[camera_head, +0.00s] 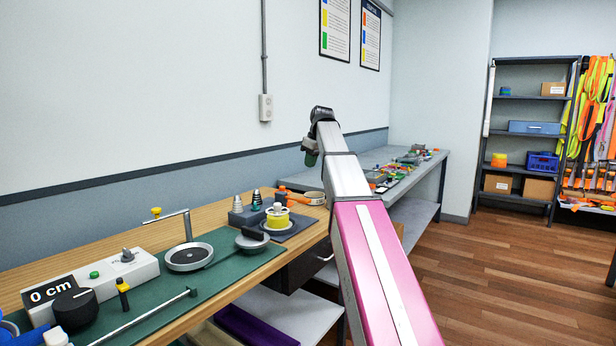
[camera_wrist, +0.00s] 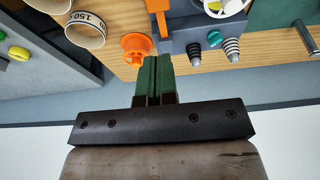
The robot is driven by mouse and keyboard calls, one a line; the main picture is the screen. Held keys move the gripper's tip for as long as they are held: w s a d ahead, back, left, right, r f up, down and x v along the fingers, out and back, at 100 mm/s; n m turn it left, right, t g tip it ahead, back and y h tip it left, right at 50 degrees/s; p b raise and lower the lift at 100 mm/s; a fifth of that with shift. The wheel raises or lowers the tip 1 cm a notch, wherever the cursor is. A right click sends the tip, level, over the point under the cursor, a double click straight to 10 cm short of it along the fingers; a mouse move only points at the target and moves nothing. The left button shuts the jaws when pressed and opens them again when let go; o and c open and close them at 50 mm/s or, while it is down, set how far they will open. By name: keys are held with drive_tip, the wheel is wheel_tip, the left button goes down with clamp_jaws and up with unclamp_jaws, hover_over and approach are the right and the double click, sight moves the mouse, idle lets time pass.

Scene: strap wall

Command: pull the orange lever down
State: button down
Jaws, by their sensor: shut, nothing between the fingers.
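The orange lever (camera_wrist: 161,24) shows at the top middle of the wrist view, beside a round orange part (camera_wrist: 137,46). In the head view, the orange lever (camera_head: 299,198) is small, at the back end of the wooden bench. My gripper (camera_wrist: 152,58) has two green fingers pressed together, with nothing between them. Its tips appear close to the lever's near end in the wrist view; I cannot tell whether they touch. In the head view, my gripper (camera_head: 311,158) hangs from the raised arm, above the bench's back end.
A tape roll (camera_wrist: 86,29) lies beside the orange part. A grey block with cone-shaped pegs (camera_head: 254,209) and a yellow spool (camera_head: 278,221) stand nearby. A grey table (camera_head: 427,168) with small parts stands behind. The wall (camera_head: 180,100) runs along the bench's left side.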

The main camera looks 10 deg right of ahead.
sight(309, 202)
drive_tip(key=x, duration=1.2)
drive_tip(key=shift+s+d+f, duration=0.25)
drive_tip(key=shift+f, duration=0.25)
drive_tip(key=shift+s+d+f+t+y, duration=0.15)
drive_tip(key=shift+f+t+y, duration=0.2)
drive_tip(key=shift+f, duration=0.2)
drive_tip(key=shift+s+d+f+t+y, duration=0.1)
drive_tip(key=shift+s+f+t+y, duration=0.1)
drive_tip(key=shift+f+t+y, duration=0.25)
wheel_tip(309, 202, down, 3)
drive_tip(key=shift+t+y, duration=0.8)
drive_tip(key=shift+w+a+f, duration=0.1)
drive_tip(key=shift+w+f, duration=0.05)
drive_tip(key=shift+f, duration=0.6)
